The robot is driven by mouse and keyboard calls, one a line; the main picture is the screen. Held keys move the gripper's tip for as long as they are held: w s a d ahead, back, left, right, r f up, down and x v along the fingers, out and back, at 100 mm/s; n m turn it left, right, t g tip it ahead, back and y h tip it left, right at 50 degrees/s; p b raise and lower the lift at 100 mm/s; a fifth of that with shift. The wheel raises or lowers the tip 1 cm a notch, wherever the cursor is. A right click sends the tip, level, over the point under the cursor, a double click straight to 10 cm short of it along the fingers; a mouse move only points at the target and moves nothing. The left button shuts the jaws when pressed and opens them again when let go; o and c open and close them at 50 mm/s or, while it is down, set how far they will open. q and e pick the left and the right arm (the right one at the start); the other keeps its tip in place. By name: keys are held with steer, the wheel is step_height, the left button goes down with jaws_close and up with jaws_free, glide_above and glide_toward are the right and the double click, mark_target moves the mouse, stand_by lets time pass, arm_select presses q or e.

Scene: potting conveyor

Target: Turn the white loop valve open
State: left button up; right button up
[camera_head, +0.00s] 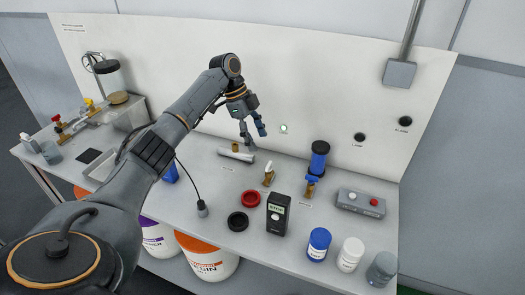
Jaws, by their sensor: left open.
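A small brass valve with a white handle (269,169) stands on the white bench, right of centre. Its handle sticks up. My left gripper (254,135) hangs above the bench, to the left of the white-handled valve and farther back. The gripper does not touch the valve. My right gripper is not in view.
A pale cylinder (236,154) lies below my left gripper. A blue-handled valve (311,182) and blue canister (319,156) stand right of the white-handled valve. A button box (360,203) sits right.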

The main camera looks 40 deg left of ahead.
arm_select(q)
steer(key=shift+v, duration=1.25)
